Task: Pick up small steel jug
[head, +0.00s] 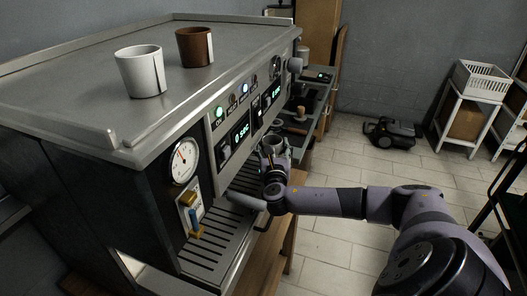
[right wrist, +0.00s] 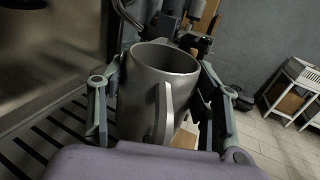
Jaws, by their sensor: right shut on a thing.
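The small steel jug (right wrist: 150,98) is grey metal with an open top and a handle facing the right wrist camera. It stands roughly upright between the fingers of my right gripper (right wrist: 160,105), which is shut on it. In the head view the jug (head: 274,147) is small and partly hidden by my right gripper (head: 273,165), in front of the coffee machine and above its slatted drip tray (head: 205,243). I cannot tell whether the jug's base touches anything. My left gripper is not in view.
The large steel coffee machine (head: 70,70) fills the left side, with a white cup (head: 140,72) and a brown cup (head: 195,47) on top. A gauge (head: 185,160) and lit buttons are on its side and front. Open tiled floor (head: 345,170) lies to the right.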

